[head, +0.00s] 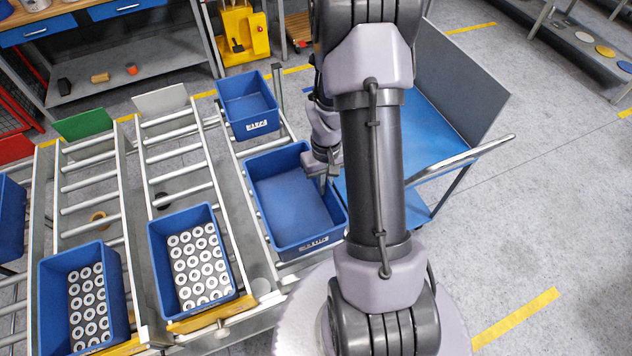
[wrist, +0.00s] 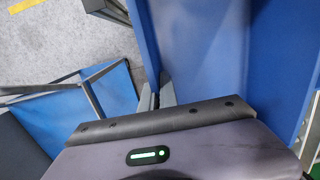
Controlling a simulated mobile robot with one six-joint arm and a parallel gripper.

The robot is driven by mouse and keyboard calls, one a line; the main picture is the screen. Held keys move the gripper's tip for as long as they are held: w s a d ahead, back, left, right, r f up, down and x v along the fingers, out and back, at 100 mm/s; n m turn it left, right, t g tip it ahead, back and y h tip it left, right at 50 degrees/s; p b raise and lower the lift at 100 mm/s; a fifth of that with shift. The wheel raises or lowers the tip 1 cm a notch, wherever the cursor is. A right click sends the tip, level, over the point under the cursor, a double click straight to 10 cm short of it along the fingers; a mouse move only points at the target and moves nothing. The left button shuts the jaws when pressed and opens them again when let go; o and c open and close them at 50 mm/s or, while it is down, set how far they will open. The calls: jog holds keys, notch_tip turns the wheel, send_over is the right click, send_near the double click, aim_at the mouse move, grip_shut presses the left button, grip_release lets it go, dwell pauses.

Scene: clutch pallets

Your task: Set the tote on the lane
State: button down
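The tote (head: 290,196) is a blue, open-topped, empty box with a white label on its near wall. In the head view it is level over the right-hand roller lane (head: 243,199), and I cannot tell whether its base touches the rollers. My gripper (head: 324,182) is at the tote's right wall, partly hidden by my arm. In the wrist view the tote's wall (wrist: 148,40) runs down between my two close fingers (wrist: 156,95), which appear shut on its rim. The tote's blue inside (wrist: 205,50) shows right of the fingers.
Another blue tote (head: 247,103) stands behind on the same lane. Two totes of ring-shaped parts (head: 192,262) (head: 86,302) sit on lanes to the left. A blue cart (head: 440,130) with a grey panel is close on the right. Open floor lies at the right.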

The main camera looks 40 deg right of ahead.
aim_at(326, 199)
jog(key=shift+s+f+b, duration=0.45)
jog(key=shift+s+b, duration=0.05)
notch_tip(326, 199, down, 5)
jog(key=b, duration=0.4)
jog(key=shift+w+f, duration=0.1)
jog(key=shift+f, duration=0.1)
jog(key=shift+r, duration=0.1)
